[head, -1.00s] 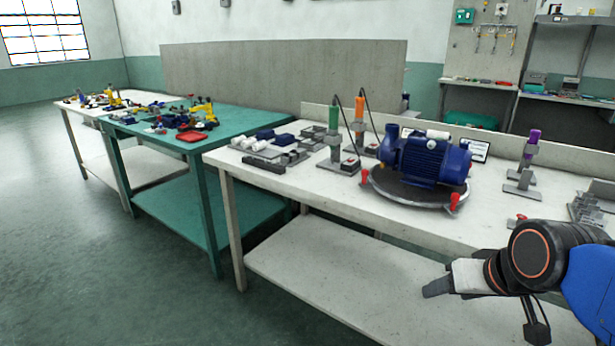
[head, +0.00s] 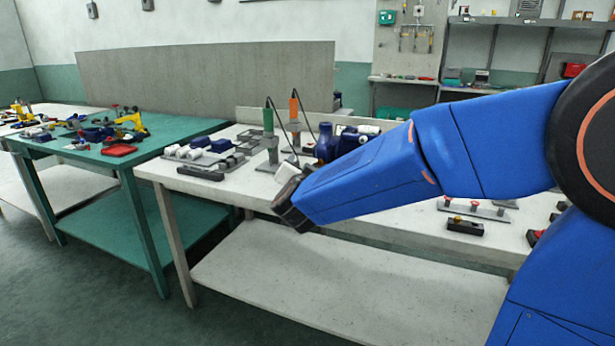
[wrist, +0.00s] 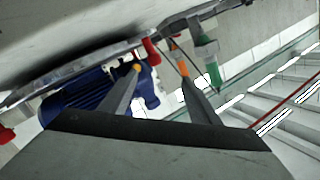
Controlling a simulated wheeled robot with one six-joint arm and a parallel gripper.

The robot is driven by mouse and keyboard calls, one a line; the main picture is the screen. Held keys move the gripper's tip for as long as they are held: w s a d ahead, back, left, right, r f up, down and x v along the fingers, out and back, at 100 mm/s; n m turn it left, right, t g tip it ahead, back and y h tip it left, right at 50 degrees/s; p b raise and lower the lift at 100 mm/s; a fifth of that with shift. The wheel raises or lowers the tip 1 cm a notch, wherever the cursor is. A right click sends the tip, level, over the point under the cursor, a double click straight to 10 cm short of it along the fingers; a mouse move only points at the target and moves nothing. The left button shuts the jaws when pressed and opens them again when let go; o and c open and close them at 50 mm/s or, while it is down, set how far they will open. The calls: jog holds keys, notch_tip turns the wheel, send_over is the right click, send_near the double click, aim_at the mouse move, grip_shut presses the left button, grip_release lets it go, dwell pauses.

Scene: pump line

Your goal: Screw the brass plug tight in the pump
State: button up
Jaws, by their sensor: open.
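The blue pump (wrist: 82,92) sits on its round turntable (wrist: 62,78); the wrist view shows it tilted, with the table at the top. A small brass-coloured round spot, which looks like the brass plug (wrist: 137,67), shows on the pump close to one fingertip; I cannot tell whether they touch. My gripper (wrist: 162,80) is open, its two fingers apart with nothing clearly between them. In the head view only part of the pump (head: 326,143) shows; my blue arm hides the rest, the plug and the fingers.
A green driver (head: 268,122) and an orange driver (head: 294,108) stand left of the pump; they also show beyond my fingers. A red clamp (wrist: 152,50) is at the turntable's edge. A black block (head: 465,228) with a brass-coloured top lies at the bench's front right.

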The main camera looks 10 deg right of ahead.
aim_at(320, 164)
jog(key=shift+w+f+m+h, duration=0.35)
jog(key=shift+f+m+h, duration=0.3)
jog(key=shift+h, duration=0.35)
jog(key=shift+d+f+m+g+h, duration=0.25)
jog(key=shift+m+g+h, duration=0.2)
jog(key=shift+h, duration=0.35)
jog(key=shift+s+d+f+m+g+h, duration=0.25)
jog(key=shift+m+h, duration=0.15)
jog(key=shift+h, duration=0.25)
jog(key=shift+s+d+f+m+g+h, duration=0.1)
jog(key=shift+s+f+m+g+h, duration=0.1)
jog(key=shift+m+h, duration=0.35)
jog(key=shift+x, duration=2.55)
jog(key=shift+x, duration=0.95)
grip_shut()
